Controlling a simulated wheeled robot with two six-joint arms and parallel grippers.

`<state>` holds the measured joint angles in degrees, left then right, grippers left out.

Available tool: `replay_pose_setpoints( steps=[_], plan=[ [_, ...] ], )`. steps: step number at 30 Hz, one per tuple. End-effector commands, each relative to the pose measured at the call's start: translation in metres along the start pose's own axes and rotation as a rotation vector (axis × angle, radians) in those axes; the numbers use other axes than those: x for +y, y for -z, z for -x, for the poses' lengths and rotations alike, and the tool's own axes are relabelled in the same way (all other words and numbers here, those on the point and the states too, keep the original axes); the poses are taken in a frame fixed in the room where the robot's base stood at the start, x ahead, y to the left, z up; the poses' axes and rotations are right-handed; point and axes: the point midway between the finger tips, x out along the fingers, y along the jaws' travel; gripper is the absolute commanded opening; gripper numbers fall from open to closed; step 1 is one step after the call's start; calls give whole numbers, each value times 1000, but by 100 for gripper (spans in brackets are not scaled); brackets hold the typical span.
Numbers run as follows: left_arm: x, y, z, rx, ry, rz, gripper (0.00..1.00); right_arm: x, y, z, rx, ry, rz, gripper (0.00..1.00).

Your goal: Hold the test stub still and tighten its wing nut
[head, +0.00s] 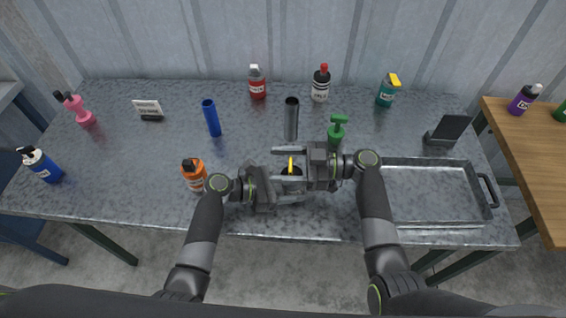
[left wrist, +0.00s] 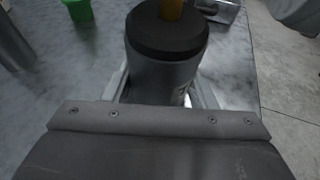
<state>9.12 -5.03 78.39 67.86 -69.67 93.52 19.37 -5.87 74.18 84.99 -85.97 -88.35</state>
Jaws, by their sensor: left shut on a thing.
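The test stub is a grey cylinder with a black cap (left wrist: 165,75). The yellow wing nut (head: 291,163) stands up from the cap; its lower part shows in the left wrist view (left wrist: 171,9). My left gripper (head: 288,187) is shut around the stub's body from the left, with a finger on either side. My right gripper (head: 288,165) comes in from the right, just above the stub. Its two fingers are spread apart, one beyond and one in front of the wing nut. The arms hide most of the stub in the head view.
An orange bottle (head: 194,174) stands close left of my left gripper. A green pump bottle (head: 337,132) and a dark tube (head: 291,119) stand behind the grippers. An empty metal tray (head: 433,222) lies right. A blue tube (head: 212,119) stands left; several bottles line the back.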

Motion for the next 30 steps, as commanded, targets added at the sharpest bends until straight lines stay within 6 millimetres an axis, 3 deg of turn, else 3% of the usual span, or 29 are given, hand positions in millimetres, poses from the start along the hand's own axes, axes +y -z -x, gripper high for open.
replay_pose_setpoints(
  steps=[2,9,26,27,30],
  plan=[
    [0,0,0,-1,0,0,39,0,0,0,0,0,0,51],
    [0,0,0,-1,0,0,39,0,0,0,0,0,0,19],
    [0,0,0,-1,-1,0,39,-2,0,1,0,89,-9,18],
    [0,0,0,0,-1,0,39,-2,0,1,0,89,-9,44],
    [0,0,0,0,-1,0,39,-2,0,1,0,89,-9,57]
  ],
)
